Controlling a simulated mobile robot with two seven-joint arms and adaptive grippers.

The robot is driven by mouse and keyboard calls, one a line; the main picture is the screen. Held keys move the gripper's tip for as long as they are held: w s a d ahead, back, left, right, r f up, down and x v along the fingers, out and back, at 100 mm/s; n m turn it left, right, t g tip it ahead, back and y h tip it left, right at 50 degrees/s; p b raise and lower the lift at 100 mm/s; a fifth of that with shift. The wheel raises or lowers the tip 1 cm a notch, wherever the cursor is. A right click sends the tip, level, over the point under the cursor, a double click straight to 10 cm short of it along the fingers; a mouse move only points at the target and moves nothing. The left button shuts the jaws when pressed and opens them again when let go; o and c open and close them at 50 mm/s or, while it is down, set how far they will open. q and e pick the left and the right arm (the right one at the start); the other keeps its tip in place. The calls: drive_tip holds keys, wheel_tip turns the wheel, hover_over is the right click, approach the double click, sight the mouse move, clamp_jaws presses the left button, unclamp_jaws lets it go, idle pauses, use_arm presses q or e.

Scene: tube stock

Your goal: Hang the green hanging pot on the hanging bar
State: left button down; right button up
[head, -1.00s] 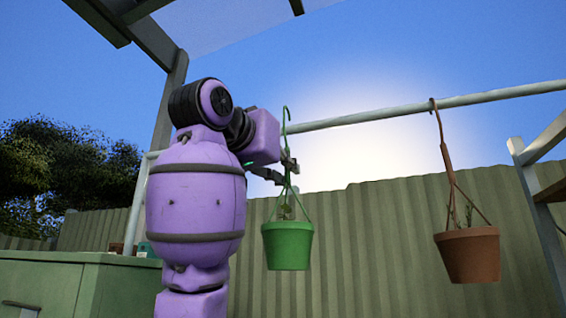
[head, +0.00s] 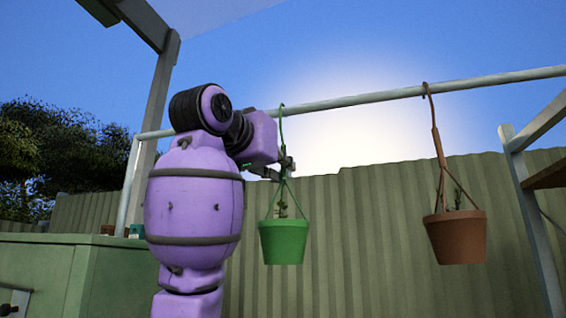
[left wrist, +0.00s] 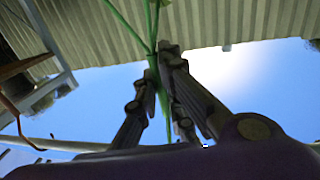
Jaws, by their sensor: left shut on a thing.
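The green hanging pot (head: 283,243) hangs upright below my left gripper (head: 286,166). The gripper is shut on the green hanger stem just above where the straps spread. In the left wrist view the green hanger (left wrist: 152,40) runs between the fingers of my left gripper (left wrist: 160,62). The hanger's hook top overlaps the white hanging bar (head: 370,98) in the head view. I cannot tell whether the hook is over the bar or only in front of or behind it. My right gripper is not in view.
A brown pot (head: 457,238) hangs from the same bar to the right, with clear bar between the two. A green cabinet (head: 40,270) stands at the lower left. A corrugated fence (head: 350,230) is behind. A post with a shelf (head: 530,220) is at right.

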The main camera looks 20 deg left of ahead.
use_arm(q)
drive_tip(key=c, duration=1.8)
unclamp_jaws()
drive_tip(key=shift+s, duration=0.15)
drive_tip(key=v, duration=1.2)
